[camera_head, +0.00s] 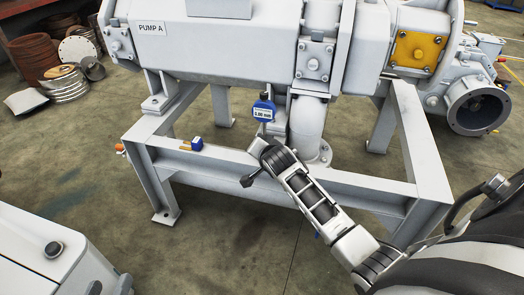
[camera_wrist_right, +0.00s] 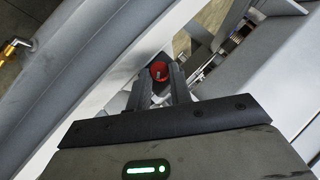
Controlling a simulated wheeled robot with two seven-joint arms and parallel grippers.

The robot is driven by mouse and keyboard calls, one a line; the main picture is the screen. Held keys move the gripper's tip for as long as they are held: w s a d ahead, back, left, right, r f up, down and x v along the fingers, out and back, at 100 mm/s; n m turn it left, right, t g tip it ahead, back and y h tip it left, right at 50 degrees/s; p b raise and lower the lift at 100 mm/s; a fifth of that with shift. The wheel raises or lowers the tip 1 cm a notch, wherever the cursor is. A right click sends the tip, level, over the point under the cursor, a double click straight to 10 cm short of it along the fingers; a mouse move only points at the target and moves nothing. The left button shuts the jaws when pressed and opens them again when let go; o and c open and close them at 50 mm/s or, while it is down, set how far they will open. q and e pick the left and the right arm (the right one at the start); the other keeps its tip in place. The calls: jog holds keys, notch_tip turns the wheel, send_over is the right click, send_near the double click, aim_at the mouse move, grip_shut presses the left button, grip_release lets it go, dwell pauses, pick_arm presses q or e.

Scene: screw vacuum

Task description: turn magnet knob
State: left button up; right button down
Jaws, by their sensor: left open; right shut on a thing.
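In the right wrist view my right gripper (camera_wrist_right: 160,85) is shut on a round red knob (camera_wrist_right: 159,71), which sits between the fingertips beside a pale beam. In the head view my right arm reaches in from the lower right, and its wrist hides the knob and the fingertips. A blue digital gauge (camera_head: 263,111) stands upright just above that wrist.
A grey steel frame (camera_head: 225,165) carries the pump (camera_head: 235,45) marked PUMP A. A small blue and brass part (camera_head: 194,144) lies on its beam. A pale pipe elbow (camera_head: 309,125) stands behind my wrist. The floor at the left is mostly clear; rusty parts (camera_head: 38,55) lie at the back left.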

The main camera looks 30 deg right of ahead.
pick_arm(q)
jog(key=shift+f, duration=0.25)
pick_arm(e)
jog(key=c, duration=1.3)
grip_release()
pick_arm(q)
jog(key=shift+s, duration=0.15)
pick_arm(e)
jog(key=shift+o, duration=0.2)
